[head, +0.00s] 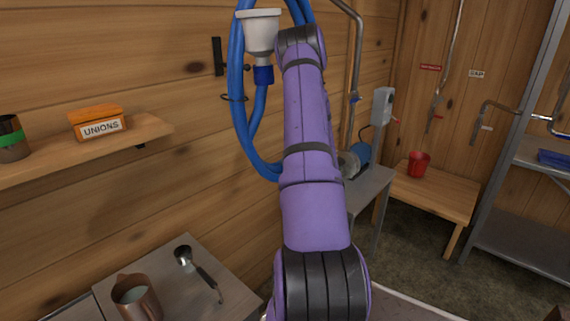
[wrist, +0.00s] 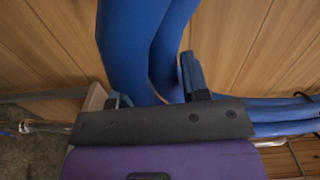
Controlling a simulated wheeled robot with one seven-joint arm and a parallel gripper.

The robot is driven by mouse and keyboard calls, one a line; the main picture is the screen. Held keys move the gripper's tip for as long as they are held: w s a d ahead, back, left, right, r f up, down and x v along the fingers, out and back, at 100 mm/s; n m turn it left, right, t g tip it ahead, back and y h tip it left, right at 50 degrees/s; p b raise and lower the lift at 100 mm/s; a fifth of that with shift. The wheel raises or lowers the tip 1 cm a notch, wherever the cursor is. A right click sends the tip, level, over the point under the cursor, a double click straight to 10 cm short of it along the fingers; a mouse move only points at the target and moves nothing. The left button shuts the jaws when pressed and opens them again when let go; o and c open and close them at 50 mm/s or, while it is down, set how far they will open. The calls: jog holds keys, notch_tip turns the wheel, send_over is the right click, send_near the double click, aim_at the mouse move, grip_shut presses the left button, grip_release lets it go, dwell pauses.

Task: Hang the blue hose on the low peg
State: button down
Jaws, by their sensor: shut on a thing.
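The blue hose (head: 236,110) hangs in a long loop by the plank wall, left of my arm; its top runs out of the head view. In the wrist view, thick blue hose strands (wrist: 135,45) rise between the fingers of my gripper (wrist: 154,90), which is shut on them. In the head view the gripper itself is not visible. A black wall bracket (head: 218,56) is left of the loop, with a short dark peg-like piece (head: 246,68) by the hose. I cannot tell whether the hose touches it or which peg this is.
A white funnel-shaped piece (head: 259,30) with a blue collar is in front of the hose. A shelf (head: 150,128) with an orange UNIONS box (head: 97,122) juts out at left. Below are a metal jug (head: 136,299) and a ladle (head: 200,272). A red mug (head: 419,164) stands on a bench (head: 430,194).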

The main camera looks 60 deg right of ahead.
jog(key=shift+f, duration=0.95)
notch_tip(320, 180, down, 18)
jog(key=s, duration=0.2)
jog(key=shift+a+r, duration=0.2)
dwell(0.5)
jog(key=w+d, duration=0.1)
jog(key=w, duration=0.6)
jog(key=shift+w+d, duration=0.15)
jog(key=shift+d, duration=0.1)
dwell(0.6)
jog(key=shift+w+f, duration=0.1)
jog(key=w+d, duration=0.2)
jog(key=w, duration=1.2)
jog(key=shift+w+d, duration=0.2)
jog(key=shift+d, duration=0.15)
dwell(1.3)
jog(key=shift+f, duration=0.1)
jog(key=shift+f, duration=0.1)
dwell(0.4)
